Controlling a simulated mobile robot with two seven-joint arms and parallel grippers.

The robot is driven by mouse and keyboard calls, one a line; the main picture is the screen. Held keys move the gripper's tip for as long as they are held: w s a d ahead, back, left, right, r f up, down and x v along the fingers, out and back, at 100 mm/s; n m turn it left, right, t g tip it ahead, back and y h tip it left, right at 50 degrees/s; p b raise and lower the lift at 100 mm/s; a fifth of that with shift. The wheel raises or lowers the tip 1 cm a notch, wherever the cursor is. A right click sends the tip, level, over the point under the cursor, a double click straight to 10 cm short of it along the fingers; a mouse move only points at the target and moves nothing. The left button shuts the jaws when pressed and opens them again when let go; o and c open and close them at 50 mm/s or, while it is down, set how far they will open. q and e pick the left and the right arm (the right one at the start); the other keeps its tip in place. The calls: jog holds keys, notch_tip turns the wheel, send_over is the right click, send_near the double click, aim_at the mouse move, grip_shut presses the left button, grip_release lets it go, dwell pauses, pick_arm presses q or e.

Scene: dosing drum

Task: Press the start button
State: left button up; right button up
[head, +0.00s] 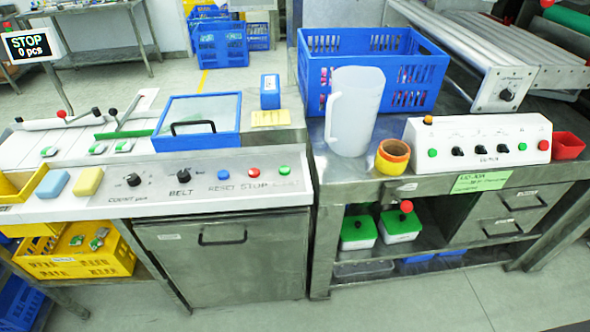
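A green button (284,169) sits at the right end of the sloped white control panel (60,208) on the left machine. The small label under it is too faint to read surely. A red button (254,171) labelled STOP and a blue button (223,175) labelled RESET are to its left. Black knobs marked BELT (184,174) and COUNT (134,180) are further left. A separate white control box (478,140) on the right bench also has green buttons (432,153), black knobs and a red button (544,145). Neither of my grippers shows.
A display (28,46) at the upper left reads STOP, 0 pcs. A blue-framed clear lid (199,112) is behind the panel. A white jug (352,110), tape rolls (393,156) and a blue crate (320,42) stand on the right bench. Space above the panel's buttons looks clear.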

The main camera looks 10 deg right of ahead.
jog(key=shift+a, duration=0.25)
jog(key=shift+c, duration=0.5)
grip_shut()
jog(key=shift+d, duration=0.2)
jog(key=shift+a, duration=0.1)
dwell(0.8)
